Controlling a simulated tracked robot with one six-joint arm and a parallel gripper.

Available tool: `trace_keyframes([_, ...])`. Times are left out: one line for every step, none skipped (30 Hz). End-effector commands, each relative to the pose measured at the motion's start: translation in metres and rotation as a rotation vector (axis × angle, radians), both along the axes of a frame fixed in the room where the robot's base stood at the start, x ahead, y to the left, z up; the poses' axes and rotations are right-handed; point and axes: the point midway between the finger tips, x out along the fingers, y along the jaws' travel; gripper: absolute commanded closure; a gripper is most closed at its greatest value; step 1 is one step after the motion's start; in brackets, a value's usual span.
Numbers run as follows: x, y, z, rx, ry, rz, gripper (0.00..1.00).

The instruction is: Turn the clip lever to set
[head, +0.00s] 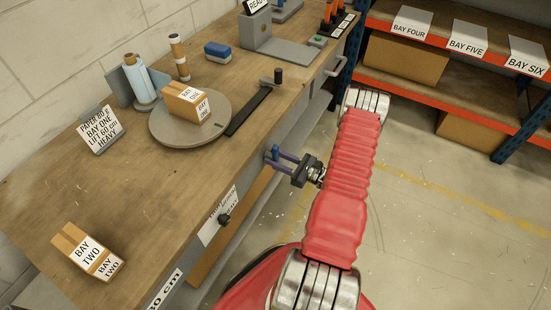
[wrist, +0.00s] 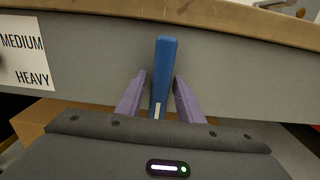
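A blue lever (wrist: 164,68) stands upright at the grey front of the bench in the wrist view, with a small white mark low on it. It also shows small in the head view (head: 275,151). I take it for the clip lever, though no label on it is readable. My gripper (wrist: 159,82) has its two purple fingers on either side of the lever. A gap shows at the left finger; the right finger is very close to the lever, and I cannot tell if it touches. In the head view my gripper (head: 270,157) is at the bench's front face.
The wooden bench top (head: 120,190) holds a round turntable (head: 160,130) with a Bay One box (head: 187,103), and a Bay Two box (head: 88,252). A black knob (head: 224,219) sits by a label on the front. Shelves (head: 440,90) stand at the right; the floor between is clear.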

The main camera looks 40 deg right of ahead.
Motion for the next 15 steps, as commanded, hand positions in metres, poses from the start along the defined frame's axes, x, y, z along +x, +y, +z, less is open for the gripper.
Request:
trace_keyframes([0.0002, 0.0, 0.0004, -0.001, -0.001, 0.0, 0.63])
trace_keyframes([0.0003, -0.0001, 0.0005, -0.001, -0.001, 0.0, 0.61])
trace_keyframes([0.0004, -0.0002, 0.0007, -0.002, -0.002, 0.0, 0.61])
trace_keyframes([0.0004, -0.0002, 0.0008, -0.002, -0.002, 0.001, 0.61])
trace_keyframes([0.0004, -0.0002, 0.0009, -0.001, -0.003, 0.001, 0.61])
trace_keyframes([0.0005, -0.0003, 0.001, -0.001, -0.003, 0.001, 0.61])
trace_keyframes([0.0005, -0.0003, 0.0011, -0.001, -0.003, 0.001, 0.61])
trace_keyframes([0.0006, -0.0004, 0.0012, -0.002, -0.003, 0.001, 0.61])
trace_keyframes([0.0003, -0.0005, 0.0013, -0.002, -0.003, 0.001, 0.61])
trace_keyframes([-0.0001, -0.0007, 0.0013, -0.002, -0.003, 0.0, 0.61])
trace_keyframes([-0.0007, -0.001, 0.0013, -0.002, -0.004, 0.0, 0.61])
trace_keyframes([-0.0019, -0.0017, 0.0014, -0.002, -0.004, 0.0, 0.61])
trace_keyframes([-0.0032, -0.0022, 0.0014, -0.002, -0.004, -0.001, 0.61])
trace_keyframes([-0.005, -0.003, 0.0014, -0.002, -0.004, -0.001, 0.61])
trace_keyframes([-0.0079, -0.0042, 0.0014, -0.002, -0.004, -0.001, 0.61])
